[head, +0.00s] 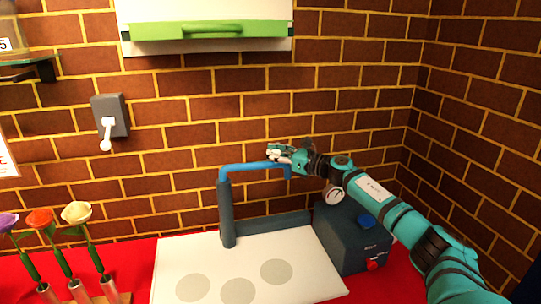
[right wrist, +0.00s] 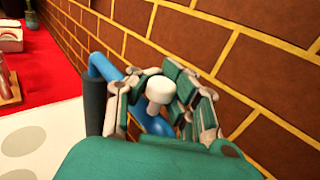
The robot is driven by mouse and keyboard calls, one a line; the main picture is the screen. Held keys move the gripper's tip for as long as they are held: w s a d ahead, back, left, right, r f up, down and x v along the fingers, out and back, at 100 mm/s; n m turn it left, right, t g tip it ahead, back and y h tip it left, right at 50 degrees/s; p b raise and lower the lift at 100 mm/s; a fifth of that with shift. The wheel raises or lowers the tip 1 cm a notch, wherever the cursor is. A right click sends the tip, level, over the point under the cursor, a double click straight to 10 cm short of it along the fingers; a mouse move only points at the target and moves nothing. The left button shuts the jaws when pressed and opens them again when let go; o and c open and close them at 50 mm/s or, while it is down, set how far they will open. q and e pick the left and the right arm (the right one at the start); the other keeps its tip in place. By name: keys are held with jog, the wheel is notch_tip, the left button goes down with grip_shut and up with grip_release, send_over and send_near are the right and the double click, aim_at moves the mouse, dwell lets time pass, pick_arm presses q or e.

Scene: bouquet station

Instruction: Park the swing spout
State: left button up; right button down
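The swing spout (head: 246,168) is a blue tube on a dark upright post (head: 227,214). It runs right from the post top and its free end bends down above the grey-blue box. In the right wrist view the blue tube (right wrist: 103,68) passes behind my fingers, and a white knob (right wrist: 158,91) stands between them. My right gripper (head: 283,155) is at the spout's free end, its fingers closed in on both sides of the knob (right wrist: 157,103). The fingers partly hide the spout's end. My left gripper is not in view.
A white board (head: 205,259) with grey discs lies on the red table. A dark grey-blue box (head: 350,239) with blue and red buttons stands right. Flowers in holders (head: 70,250) stand left. A wall lever (head: 107,132) and green-edged cabinet (head: 208,30) are on the brick wall.

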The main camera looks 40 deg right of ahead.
jog(key=shift+d+r, duration=0.2)
jog(key=shift+d, duration=0.3)
jog(key=c, duration=1.4)
grip_release()
jog(key=shift+s+d, duration=0.2)
jog(key=shift+d, duration=0.05)
jog(key=shift+o, duration=1.3)
jog(key=shift+s+d, duration=0.1)
jog(key=shift+o, duration=0.2)
jog(key=shift+s, duration=0.1)
jog(key=shift+a+f, duration=0.15)
jog(key=shift+a, duration=0.15)
jog(key=shift+s, duration=0.15)
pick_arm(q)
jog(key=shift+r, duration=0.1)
pick_arm(e)
jog(key=v, duration=1.1)
jog(key=shift+s+d, duration=0.2)
jog(key=shift+s, duration=0.15)
